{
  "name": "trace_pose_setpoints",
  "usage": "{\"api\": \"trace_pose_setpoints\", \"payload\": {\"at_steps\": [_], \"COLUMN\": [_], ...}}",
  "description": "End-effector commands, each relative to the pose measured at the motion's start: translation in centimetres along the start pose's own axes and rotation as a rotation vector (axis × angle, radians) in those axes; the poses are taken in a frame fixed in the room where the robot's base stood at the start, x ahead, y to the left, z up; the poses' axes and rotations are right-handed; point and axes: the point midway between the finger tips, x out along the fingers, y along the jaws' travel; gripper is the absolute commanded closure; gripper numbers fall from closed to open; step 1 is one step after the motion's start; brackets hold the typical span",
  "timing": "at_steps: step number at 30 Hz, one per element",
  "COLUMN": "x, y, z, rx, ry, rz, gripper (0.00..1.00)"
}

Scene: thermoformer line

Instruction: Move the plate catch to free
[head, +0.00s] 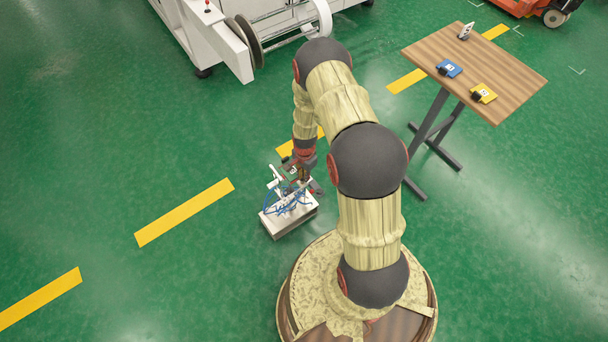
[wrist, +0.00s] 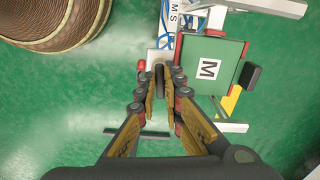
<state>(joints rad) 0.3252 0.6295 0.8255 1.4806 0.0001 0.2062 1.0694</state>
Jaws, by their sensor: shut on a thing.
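My gripper (wrist: 160,85) points down at the small machine, its fingers closed around a short dark peg (wrist: 159,73). The peg appears to be the handle of the plate catch, though its full shape is hidden by the fingers. A green plate (wrist: 227,52) marked M, with a black grip (wrist: 250,76), lies just right of the fingertips in the wrist view. A red-tipped part (wrist: 141,65) sits left of the peg. In the head view my gripper (head: 303,175) is over the white machine box (head: 292,223), and the catch cannot be made out.
Blue hoses (head: 288,204) run over the box. A wooden table (head: 440,45) at right holds a blue plate (head: 449,69), a yellow plate (head: 484,92) and a small upright sign (head: 466,31). A large white machine (head: 215,35) stands behind. The green floor at left is clear.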

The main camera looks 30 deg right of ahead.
Motion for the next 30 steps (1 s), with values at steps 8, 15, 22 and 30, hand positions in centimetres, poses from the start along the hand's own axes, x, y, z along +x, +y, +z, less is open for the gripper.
{"api": "trace_pose_setpoints", "payload": {"at_steps": [8,15,22,30], "x": [-0.05,-0.04,-0.03,-0.03], "y": [0.08,0.13,0.13,0.14], "z": [-0.02,-0.01,-0.01,0.0], "rx": [0.118,0.155,0.159,0.158], "ry": [0.0,0.0,0.0,0.0], "rz": [-0.001,-0.001,-0.001,-0.001], "gripper": [1.0,1.0,1.0,0.84]}}
